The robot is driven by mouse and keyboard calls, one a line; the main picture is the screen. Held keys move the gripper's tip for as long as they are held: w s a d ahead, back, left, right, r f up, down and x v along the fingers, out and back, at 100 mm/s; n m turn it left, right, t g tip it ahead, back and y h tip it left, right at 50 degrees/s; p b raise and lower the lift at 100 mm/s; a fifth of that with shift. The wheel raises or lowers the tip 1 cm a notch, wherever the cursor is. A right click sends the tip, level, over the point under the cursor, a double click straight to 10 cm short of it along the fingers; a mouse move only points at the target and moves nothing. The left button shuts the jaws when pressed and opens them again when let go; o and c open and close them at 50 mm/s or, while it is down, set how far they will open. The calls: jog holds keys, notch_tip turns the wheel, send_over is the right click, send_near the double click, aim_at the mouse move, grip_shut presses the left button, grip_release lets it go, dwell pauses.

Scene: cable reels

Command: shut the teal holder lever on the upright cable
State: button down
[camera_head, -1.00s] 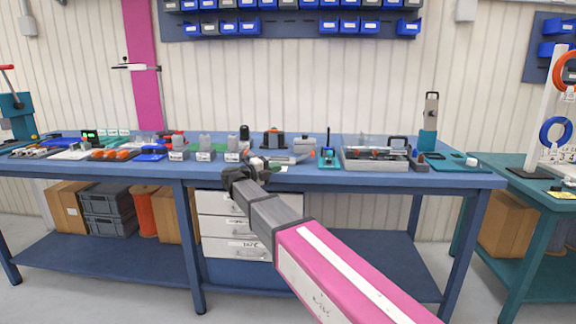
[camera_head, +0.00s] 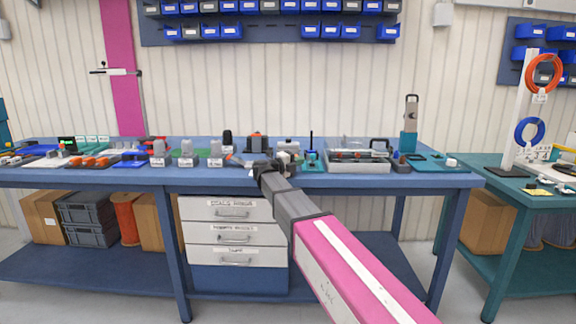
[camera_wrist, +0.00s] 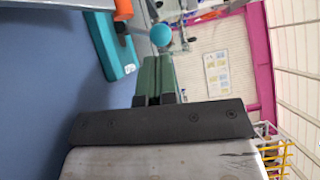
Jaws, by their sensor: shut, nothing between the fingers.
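A small teal holder (camera_head: 312,163) with a dark upright cable (camera_head: 311,146) stands on the blue bench, just right of my gripper (camera_head: 282,160) in the head view. In the wrist view a teal ball knob (camera_wrist: 160,35), apparently the lever's end, shows just beyond my fingertips (camera_wrist: 158,60). A teal base plate (camera_wrist: 113,46) with an orange part (camera_wrist: 123,9) lies to its left. My gripper is shut and empty; whether it touches the knob I cannot tell. The lever's angle is too small to read in the head view.
A grey tray (camera_head: 358,167) and a teal block with a tall grey plate (camera_head: 408,142) stand to the right. Several grey labelled blocks (camera_head: 187,158) stand left of my gripper. Drawers (camera_head: 235,258) are under the bench; a teal table (camera_head: 515,185) is at right.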

aim_at(313, 156)
jog(key=shift+x, duration=1.75)
